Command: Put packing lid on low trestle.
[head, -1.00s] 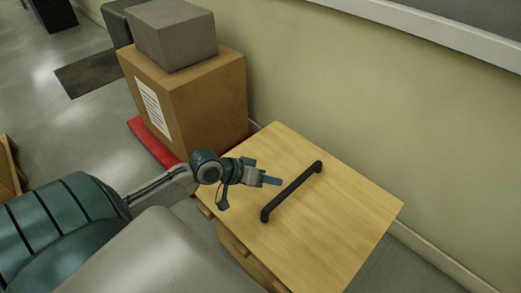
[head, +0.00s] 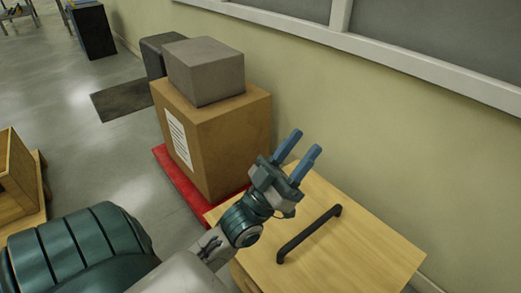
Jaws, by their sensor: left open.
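The packing lid (head: 365,250) looks to be the light wooden panel with a black bar handle (head: 309,233) at the lower right. It lies flat on a wooden body that is mostly hidden. My left gripper (head: 304,142) is open and empty, its two blue fingers apart and pointing up and away. In the picture it overlaps the panel's far left corner and the wall, clear of the handle. I cannot make out a low trestle for certain. My right gripper is not in view.
A cardboard box (head: 225,145) with a grey box (head: 206,72) on top stands on a red base (head: 184,184) beside the panel. A wall runs behind. A wooden crate (head: 14,175) is at the left edge. Grey floor (head: 85,150) lies open between.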

